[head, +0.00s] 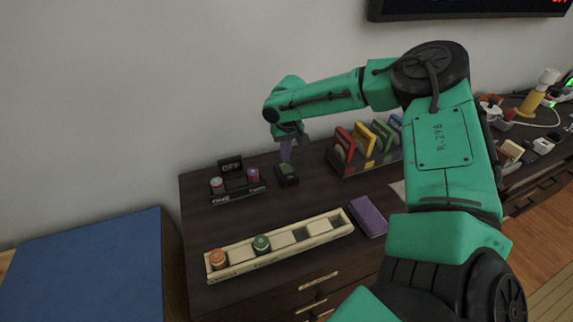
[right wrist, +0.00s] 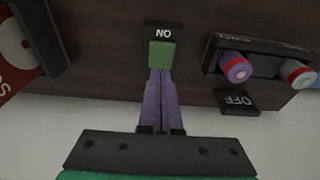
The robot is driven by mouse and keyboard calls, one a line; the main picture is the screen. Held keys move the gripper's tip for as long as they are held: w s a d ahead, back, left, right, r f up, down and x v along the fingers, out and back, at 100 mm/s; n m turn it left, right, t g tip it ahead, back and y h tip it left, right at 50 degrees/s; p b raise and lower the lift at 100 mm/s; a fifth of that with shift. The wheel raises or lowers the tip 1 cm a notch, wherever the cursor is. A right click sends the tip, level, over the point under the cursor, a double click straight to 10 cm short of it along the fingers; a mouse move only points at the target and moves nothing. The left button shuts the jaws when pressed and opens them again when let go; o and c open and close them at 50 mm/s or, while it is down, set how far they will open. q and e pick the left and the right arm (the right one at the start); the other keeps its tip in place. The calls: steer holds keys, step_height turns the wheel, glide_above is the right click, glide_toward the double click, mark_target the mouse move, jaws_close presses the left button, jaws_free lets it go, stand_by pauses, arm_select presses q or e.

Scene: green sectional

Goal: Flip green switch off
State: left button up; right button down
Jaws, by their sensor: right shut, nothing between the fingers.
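The green switch (head: 287,174) is a small black box with a green top, standing on the dark cabinet top near the wall. In the right wrist view its green rocker (right wrist: 161,54) shows below a label that appears upside down and seems to read ON. My right gripper (head: 286,157) points down at the switch from above. Its purple fingers (right wrist: 160,78) are together and empty, with the tips at or very close to the rocker's edge; I cannot tell whether they touch. My left gripper is not in view.
To the right is a holder of coloured cards (head: 362,148). In front are a cream tray (head: 283,255) with two round pieces and a purple block (head: 368,217).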

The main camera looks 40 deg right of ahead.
mark_target(285, 166)
step_height(285, 166, up, 5)
steer(key=p, duration=0.3)
steer(key=shift+r, duration=0.1)
stand_by(0.3)
